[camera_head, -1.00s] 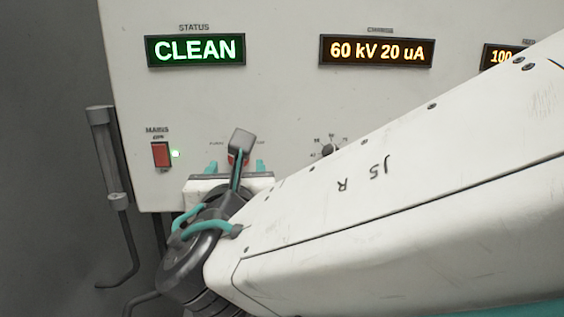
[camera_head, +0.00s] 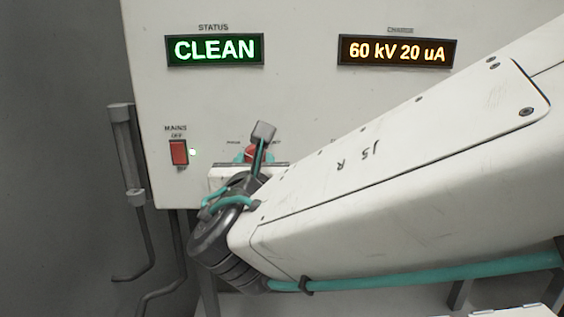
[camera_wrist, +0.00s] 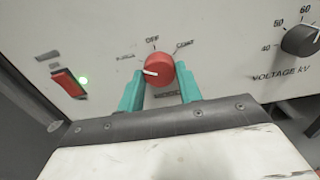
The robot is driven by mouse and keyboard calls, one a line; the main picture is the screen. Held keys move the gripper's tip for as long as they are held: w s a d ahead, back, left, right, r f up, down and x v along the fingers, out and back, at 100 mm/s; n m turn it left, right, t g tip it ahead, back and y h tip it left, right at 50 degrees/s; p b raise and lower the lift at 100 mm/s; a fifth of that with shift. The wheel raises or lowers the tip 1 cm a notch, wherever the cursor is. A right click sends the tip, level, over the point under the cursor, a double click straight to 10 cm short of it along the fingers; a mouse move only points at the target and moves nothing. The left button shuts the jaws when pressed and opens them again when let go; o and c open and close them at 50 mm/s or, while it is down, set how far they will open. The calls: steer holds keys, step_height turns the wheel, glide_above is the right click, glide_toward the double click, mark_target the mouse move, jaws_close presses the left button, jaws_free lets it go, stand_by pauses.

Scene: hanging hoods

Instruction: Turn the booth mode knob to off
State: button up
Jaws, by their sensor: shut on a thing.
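The booth mode knob (camera_wrist: 158,69) is red and round, on the pale panel. In the wrist view its white pointer mark is turned left, toward the left label, which is blurred. OFF is printed above the knob and COAT at its upper right. My gripper (camera_wrist: 159,76) has one teal finger on each side of the knob and is shut on it. In the head view the knob (camera_head: 255,152) shows only as a bit of red behind my gripper's wrist parts.
The red mains switch (camera_wrist: 68,82) with a lit green lamp (camera_wrist: 84,79) is left of the knob. The voltage knob (camera_wrist: 302,40) is at the right. The status display (camera_head: 214,50) reads CLEAN; the charge display (camera_head: 398,51) reads 60 kV 20 uA. A grey tube (camera_head: 128,150) hangs left of the panel.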

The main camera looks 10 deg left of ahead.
steer(key=shift+m, duration=0.3)
steer(key=m, duration=1.1)
steer(key=shift+a, duration=0.1)
stand_by(0.3)
steer(key=o, duration=1)
